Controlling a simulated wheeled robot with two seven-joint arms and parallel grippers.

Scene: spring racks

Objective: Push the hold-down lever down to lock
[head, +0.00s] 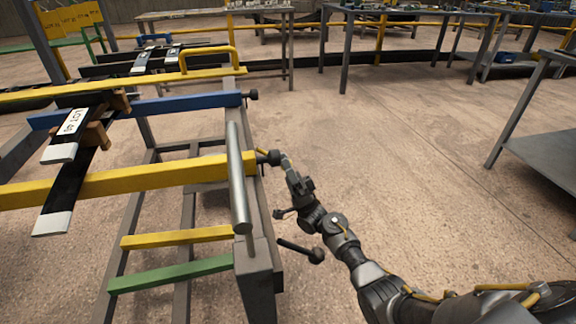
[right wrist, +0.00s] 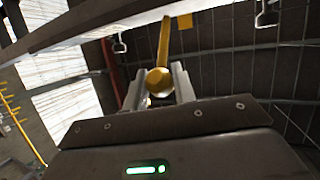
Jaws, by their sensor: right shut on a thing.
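A yellow bar (head: 130,182), which looks like the hold-down lever, lies across the near part of the rack, over a dark leaf spring (head: 68,185) with pale ends. My right gripper (head: 268,157) is at the bar's right end, just beyond the grey side rail. In the right wrist view, my right gripper's fingers (right wrist: 159,84) are shut around a yellow rounded end (right wrist: 159,80), with a yellow bar running away behind it. Whether the lever is latched cannot be told. My left gripper is not in view.
A silver cylinder (head: 238,180) stands along the rack's side rail (head: 262,215). A blue bar (head: 185,103) and another yellow bar (head: 150,83) cross farther back. A dark rod with a knob (head: 300,249) juts out near my arm. Floor to the right is clear up to a grey table (head: 545,150).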

